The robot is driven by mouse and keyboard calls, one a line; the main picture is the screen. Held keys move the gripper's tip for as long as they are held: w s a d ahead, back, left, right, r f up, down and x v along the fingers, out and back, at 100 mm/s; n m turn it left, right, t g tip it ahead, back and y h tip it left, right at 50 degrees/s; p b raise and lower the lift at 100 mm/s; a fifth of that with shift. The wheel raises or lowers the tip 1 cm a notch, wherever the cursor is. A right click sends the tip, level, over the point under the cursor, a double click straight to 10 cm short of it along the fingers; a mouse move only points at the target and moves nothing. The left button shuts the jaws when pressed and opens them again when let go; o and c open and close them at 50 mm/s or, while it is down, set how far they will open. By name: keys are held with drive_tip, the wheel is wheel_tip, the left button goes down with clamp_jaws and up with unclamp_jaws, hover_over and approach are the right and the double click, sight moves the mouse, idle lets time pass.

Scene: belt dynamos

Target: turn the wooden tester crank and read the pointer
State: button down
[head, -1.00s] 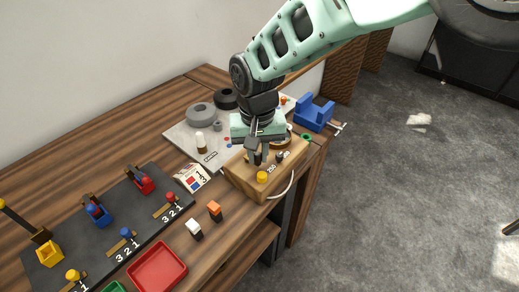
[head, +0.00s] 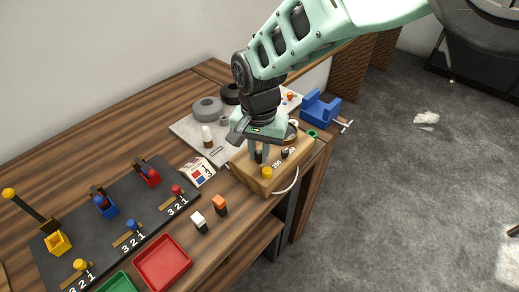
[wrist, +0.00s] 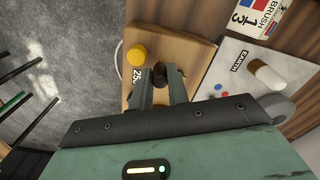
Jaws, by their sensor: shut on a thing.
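The wooden tester (head: 262,178) is a light wood box at the table's right front edge. It has a yellow knob (head: 267,172), a printed number, and dark knobs on its top; it also shows in the wrist view (wrist: 185,50). My gripper (head: 259,153) points down over the tester. In the wrist view, its fingers (wrist: 160,90) are shut on a dark knob (wrist: 159,72) beside the number. I cannot tell for sure whether this knob is the crank's handle. A round brown-rimmed part (head: 291,134) is partly hidden behind the gripper. The pointer cannot be made out.
A blue vise (head: 319,108) stands to the right. A brush box (head: 197,173), small blocks, a red tray (head: 162,262) and a dark lever board (head: 60,268) are left.

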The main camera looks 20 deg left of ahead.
sight(259, 152)
drive_tip(key=c, duration=1.3)
unclamp_jaws()
drive_tip(key=shift+c, duration=0.2)
drive_tip(key=shift+r, duration=0.1)
wheel_tip(259, 152, up, 17)
drive_tip(key=b, duration=0.2)
drive_tip(key=shift+r+b, duration=0.15)
drive_tip(key=shift+b, duration=0.15)
